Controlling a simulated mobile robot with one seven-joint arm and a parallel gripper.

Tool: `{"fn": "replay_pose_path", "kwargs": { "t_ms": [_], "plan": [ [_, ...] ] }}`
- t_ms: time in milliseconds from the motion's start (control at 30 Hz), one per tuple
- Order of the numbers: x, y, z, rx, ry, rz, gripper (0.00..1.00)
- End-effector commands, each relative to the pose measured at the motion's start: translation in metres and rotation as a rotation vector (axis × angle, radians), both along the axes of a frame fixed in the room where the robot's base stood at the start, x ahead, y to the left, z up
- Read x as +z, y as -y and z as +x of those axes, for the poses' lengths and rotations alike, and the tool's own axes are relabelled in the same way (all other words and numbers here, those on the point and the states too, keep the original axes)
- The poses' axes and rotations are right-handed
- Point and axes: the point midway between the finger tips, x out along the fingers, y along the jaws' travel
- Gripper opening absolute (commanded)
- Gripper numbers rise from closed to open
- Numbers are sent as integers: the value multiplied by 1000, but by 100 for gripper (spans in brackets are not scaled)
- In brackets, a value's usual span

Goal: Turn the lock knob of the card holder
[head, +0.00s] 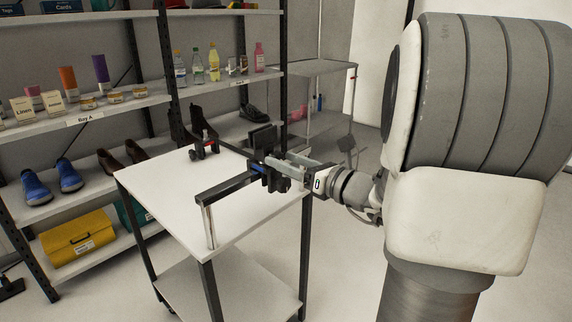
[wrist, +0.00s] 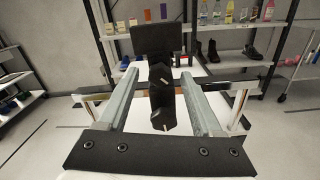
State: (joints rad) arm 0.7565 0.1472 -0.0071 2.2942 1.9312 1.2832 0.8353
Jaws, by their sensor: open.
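The card holder is a black device with an upright rectangular plate (wrist: 157,38) on a dark stem, seen between my fingers in the wrist view. Its black lock knob seems to be the dark block with a white mark (wrist: 161,76); a second dark block with a white mark (wrist: 163,112) sits nearer. In the head view the card holder (head: 263,138) stands at the right side of the white table (head: 165,185). My gripper (wrist: 159,73) is open, with one finger on each side of the dark blocks. Gaps show on both sides; contact at the tips cannot be told.
A small black and red device (head: 205,147) stands at the table's back. A black bar handle (head: 226,189) juts at the front. Shelves (head: 100,108) with shoes, bottles and boxes stand behind, and a yellow box (head: 77,238) is low at left. The table's middle is clear.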

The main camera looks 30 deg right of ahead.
Motion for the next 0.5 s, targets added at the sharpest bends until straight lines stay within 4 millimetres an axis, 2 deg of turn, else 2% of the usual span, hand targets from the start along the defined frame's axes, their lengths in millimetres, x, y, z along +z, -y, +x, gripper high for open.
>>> {"fn": "replay_pose_path", "kwargs": {
  "t_ms": [300,500],
  "plan": [
    [0,-1,3,1,0,1,67],
    [0,-1,3,1,0,1,31]
  ]
}}
